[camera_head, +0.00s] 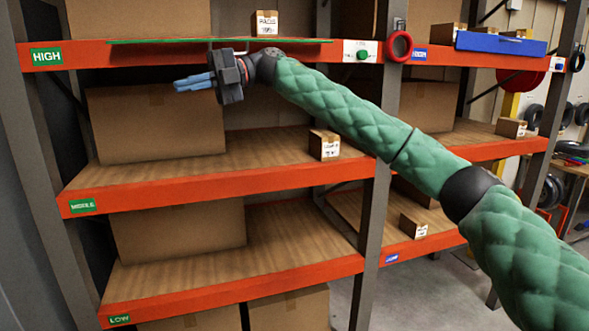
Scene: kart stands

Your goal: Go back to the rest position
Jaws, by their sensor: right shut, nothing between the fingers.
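My right gripper (195,82) reaches in from the right on a green padded arm and points left. Its blue fingers are together with nothing between them. It is in front of the rack's left bay, just below the high shelf (85,54) and in front of a large cardboard box (155,122) on the middle shelf (130,196). A thin green panel (150,41) lies along the high shelf's front, right above the gripper's wrist; I cannot tell whether they touch. My left gripper is not in view.
Small labelled boxes stand on the high shelf (265,23) and the middle shelf (324,145). A blue tray (500,43) sits on the right bay's high shelf. A red ring (399,46) hangs on the grey upright (371,240). The low shelf (240,285) has bare room.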

